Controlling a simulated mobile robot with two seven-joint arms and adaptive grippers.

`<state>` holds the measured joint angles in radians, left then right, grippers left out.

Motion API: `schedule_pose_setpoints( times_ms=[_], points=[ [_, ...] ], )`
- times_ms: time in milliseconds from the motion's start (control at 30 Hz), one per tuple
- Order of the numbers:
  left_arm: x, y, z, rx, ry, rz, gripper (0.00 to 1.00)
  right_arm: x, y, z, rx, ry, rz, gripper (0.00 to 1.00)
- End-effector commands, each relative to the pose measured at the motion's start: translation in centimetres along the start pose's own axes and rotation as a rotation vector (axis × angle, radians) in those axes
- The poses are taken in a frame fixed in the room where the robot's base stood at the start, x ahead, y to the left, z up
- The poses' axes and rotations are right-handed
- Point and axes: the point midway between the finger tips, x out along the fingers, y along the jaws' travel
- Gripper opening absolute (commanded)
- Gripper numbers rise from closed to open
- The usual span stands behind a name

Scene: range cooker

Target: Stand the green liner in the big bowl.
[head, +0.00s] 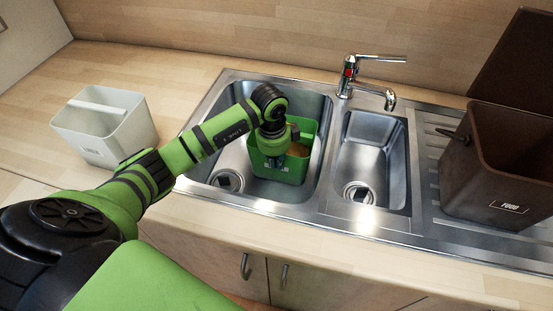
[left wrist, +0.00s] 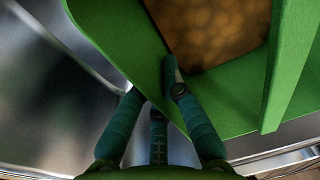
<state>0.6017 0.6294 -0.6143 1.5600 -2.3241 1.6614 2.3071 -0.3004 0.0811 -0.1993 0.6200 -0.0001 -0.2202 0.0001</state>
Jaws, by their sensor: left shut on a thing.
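The green liner (head: 283,173) is upright inside the big bowl (head: 207,162) of the sink, in the bowl's right part. Brown contents show inside it, and in the left wrist view (left wrist: 215,35) they fill part of the liner (left wrist: 120,32). My left gripper (head: 275,150) reaches down to the liner's near side. In the left wrist view its fingers (left wrist: 165,88) are shut on the liner's wall, one inside and one outside. Whether the liner's base touches the bowl floor is hidden. My right gripper is not in view.
A small bowl (head: 371,150) lies right of the big one, with a chrome tap (head: 347,75) behind. A brown bin marked FOOD (head: 495,180) stands on the drainer at right. A pale grey caddy (head: 103,130) stands on the worktop at left.

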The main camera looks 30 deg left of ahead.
Motion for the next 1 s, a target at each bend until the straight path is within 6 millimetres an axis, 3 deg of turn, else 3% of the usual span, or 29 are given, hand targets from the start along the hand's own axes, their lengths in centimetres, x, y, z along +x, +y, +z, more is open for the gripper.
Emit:
schedule_pose_setpoints(
  times_ms=[133, 200, 233, 667, 1000],
  points=[
    [0.2, -0.1, 0.0, 0.000, 0.001, -0.003, 0.00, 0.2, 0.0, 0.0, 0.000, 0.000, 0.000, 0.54],
    [0.2, 0.0, 0.0, 0.000, 0.000, 0.000, 0.27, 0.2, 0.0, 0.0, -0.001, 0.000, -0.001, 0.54],
    [0.2, 0.0, 0.0, 0.000, 0.000, 0.000, 0.31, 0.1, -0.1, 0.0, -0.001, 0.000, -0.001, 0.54],
    [-0.6, -0.1, 0.0, 0.001, 0.001, -0.002, 0.31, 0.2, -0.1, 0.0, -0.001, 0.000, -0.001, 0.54],
    [-7.2, -0.1, 0.0, 0.002, 0.002, -0.006, 0.31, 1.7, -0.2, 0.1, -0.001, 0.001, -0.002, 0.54]
  ],
)
